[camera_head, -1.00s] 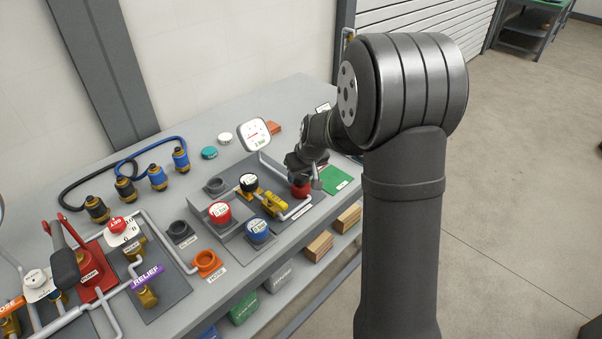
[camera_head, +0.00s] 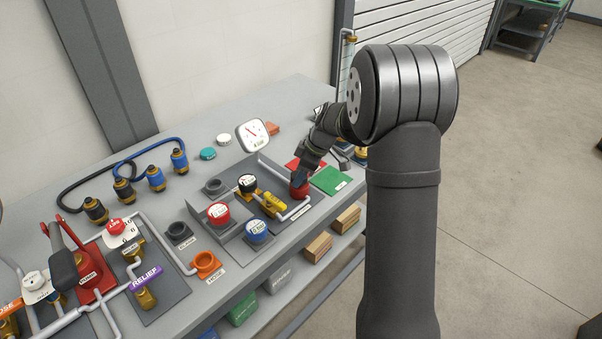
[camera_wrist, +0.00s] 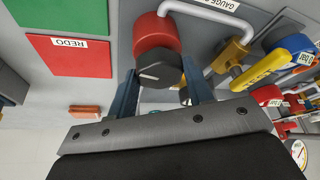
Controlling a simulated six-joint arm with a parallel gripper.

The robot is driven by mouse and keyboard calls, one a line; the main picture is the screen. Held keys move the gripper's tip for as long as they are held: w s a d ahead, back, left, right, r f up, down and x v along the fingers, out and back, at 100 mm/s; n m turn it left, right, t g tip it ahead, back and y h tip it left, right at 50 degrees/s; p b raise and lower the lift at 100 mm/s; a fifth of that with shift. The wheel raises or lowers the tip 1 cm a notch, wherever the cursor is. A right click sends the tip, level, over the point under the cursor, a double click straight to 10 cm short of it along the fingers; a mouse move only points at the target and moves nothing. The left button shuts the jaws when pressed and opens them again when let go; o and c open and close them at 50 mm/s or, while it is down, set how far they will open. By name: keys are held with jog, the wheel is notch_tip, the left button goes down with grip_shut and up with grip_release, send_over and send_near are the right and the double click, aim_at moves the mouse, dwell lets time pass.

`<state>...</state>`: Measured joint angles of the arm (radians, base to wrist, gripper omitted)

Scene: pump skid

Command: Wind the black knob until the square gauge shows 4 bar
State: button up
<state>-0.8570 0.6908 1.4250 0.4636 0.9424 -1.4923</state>
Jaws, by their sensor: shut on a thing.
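The black knob (camera_wrist: 160,72) is a faceted cap on the end of a red cylindrical body (camera_wrist: 155,34). My gripper (camera_wrist: 162,92) is shut on the knob, one finger on each side. In the head view my gripper (camera_head: 303,178) reaches down to the red body (camera_head: 299,190), and the knob itself is hidden there. The square gauge (camera_head: 252,135) is a white rounded-square dial behind the knob, to its upper left. Its red needle lies diagonally. The scale is too small to read.
A yellow-handled valve (camera_head: 273,203) and pipe stand just left of the knob. Red, black and blue round-topped parts (camera_head: 257,231) stand further left. A green pad (camera_head: 331,180) and red pad (camera_wrist: 68,57) lie flat nearby. The bench's back middle is mostly clear.

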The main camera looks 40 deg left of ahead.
jog(key=shift+n, duration=0.5)
jog(key=o, duration=1)
jog(key=v, duration=1.7)
jog(key=shift+w+a+r, duration=0.15)
jog(key=shift+w+r, duration=0.05)
jog(key=shift+w, duration=0.15)
jog(key=shift+f, duration=0.1)
jog(key=x, duration=1.7)
jog(key=shift+s+f, duration=0.1)
jog(key=shift+s, duration=0.25)
